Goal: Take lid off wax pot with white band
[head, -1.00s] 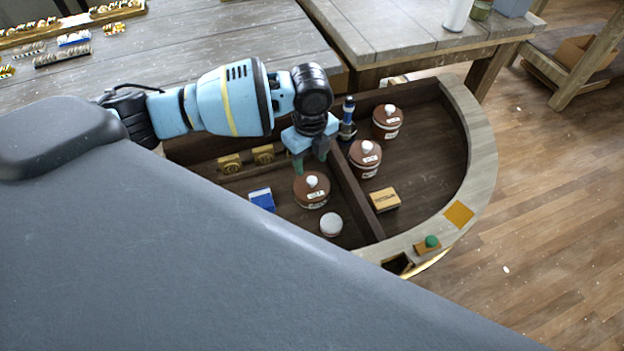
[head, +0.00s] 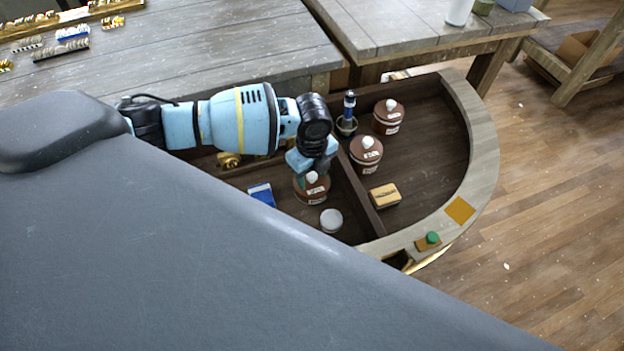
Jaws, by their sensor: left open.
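Three brown lidded pots with pale knobs and white labels stand in the curved drawer: a left pot (head: 312,194), a middle pot (head: 365,158) and a back pot (head: 388,118). All three lids are on. I cannot tell at this size which pot bears a white band rather than only a label. My left gripper (head: 311,176) is open, pointing down over the left pot. Its fingers are close to that lid's knob and partly hide the lid. I cannot tell whether they touch it. My right gripper is not in view.
A divider (head: 360,195) splits the drawer. Around the pots are a small white round tub (head: 331,220), a blue-and-white box (head: 261,194), a yellow block (head: 385,195) and a blue-handled tool in a cup (head: 348,112). A green-knobbed piece (head: 432,238) sits on the rim.

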